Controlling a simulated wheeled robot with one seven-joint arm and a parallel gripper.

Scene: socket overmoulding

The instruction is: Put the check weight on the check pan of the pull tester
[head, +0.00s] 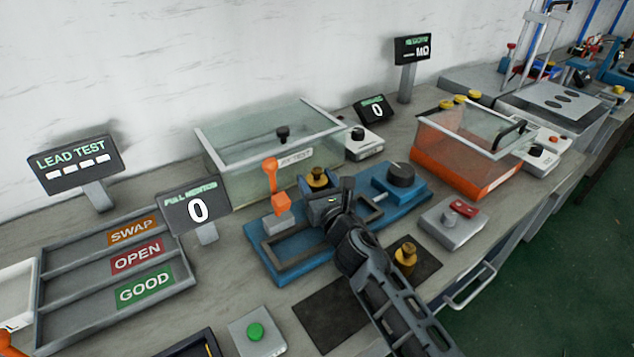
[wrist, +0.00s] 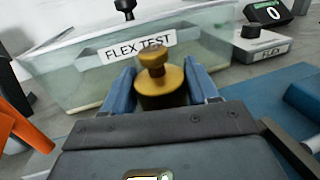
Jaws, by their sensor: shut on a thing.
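A brass check weight (head: 318,178) with a knob on top is upright between the fingers of my gripper (head: 322,190). The wrist view shows the same weight (wrist: 160,88) gripped by both blue fingers of my gripper (wrist: 160,92). My gripper is over the middle of the pull tester (head: 277,267), a blue base with an orange lever (head: 270,175) and a black dial (head: 401,174). I cannot make out the check pan; my gripper and arm cover part of the tester. Whether the weight's underside touches anything is hidden.
A FLEX TEST tank (head: 230,178) stands close behind the tester. A second brass weight (head: 405,257) stands on a dark mat (head: 425,268) right of my arm. The PULL NEWTONS display (head: 196,207) reads 0. A sorting tray (head: 75,320) lies left; an orange-based box (head: 450,165) stands right.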

